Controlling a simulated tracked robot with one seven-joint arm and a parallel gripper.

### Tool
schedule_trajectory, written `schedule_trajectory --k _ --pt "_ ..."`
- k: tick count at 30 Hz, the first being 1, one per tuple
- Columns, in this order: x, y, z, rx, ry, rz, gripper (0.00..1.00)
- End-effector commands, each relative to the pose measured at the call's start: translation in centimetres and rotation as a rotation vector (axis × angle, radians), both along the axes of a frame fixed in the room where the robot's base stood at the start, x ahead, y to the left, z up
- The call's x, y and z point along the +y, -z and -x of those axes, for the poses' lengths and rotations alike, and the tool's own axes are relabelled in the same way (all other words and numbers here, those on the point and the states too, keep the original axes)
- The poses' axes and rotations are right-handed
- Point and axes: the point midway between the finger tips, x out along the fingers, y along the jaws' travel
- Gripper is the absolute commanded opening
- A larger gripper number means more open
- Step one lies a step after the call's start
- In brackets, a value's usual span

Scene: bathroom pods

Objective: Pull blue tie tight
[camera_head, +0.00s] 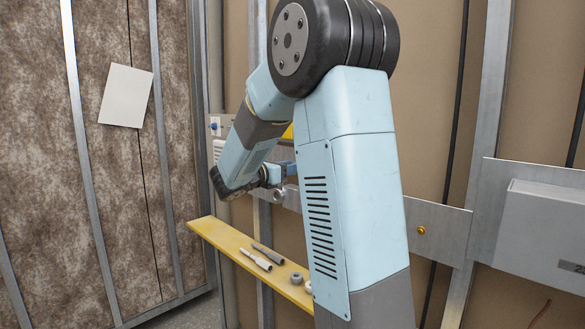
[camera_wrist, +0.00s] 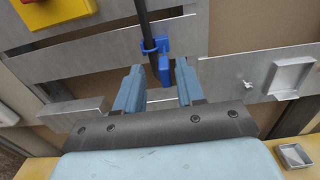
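The blue tie (camera_wrist: 155,46) loops around a black cable (camera_wrist: 147,22) in the wrist view, at the top centre. Nothing shows clamped between the fingers. I cannot tell whether the right fingertip touches the blue piece. In the head view my gripper (camera_head: 283,172) is by the metal plate, partly behind my arm. I cannot make out the tie there.
A yellow box with a red button (camera_wrist: 35,5) is at upper left in the wrist view. A square metal frame (camera_wrist: 291,78) and small tray (camera_wrist: 294,156) are at right. Tools and rings lie on the yellow shelf (camera_head: 215,232) below my gripper. A grey box (camera_head: 545,235) is far right.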

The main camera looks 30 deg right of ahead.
Motion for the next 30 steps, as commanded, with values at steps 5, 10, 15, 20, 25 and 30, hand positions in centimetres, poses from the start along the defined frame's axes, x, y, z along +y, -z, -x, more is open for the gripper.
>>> schedule_trajectory --k 5,10,15,20,25,30 --pt "1.9 0.1 0.4 0.001 -0.003 -0.001 0.38" --pt "5.2 0.1 1.2 0.001 -0.006 -0.001 0.38" --pt "8.4 0.1 1.9 0.000 -0.006 0.000 0.38" --pt "11.0 0.1 2.5 0.000 -0.006 0.000 0.38" --pt "12.7 0.1 2.9 0.000 -0.005 0.000 0.38" --pt "13.2 0.1 3.1 0.000 -0.004 0.000 0.38"
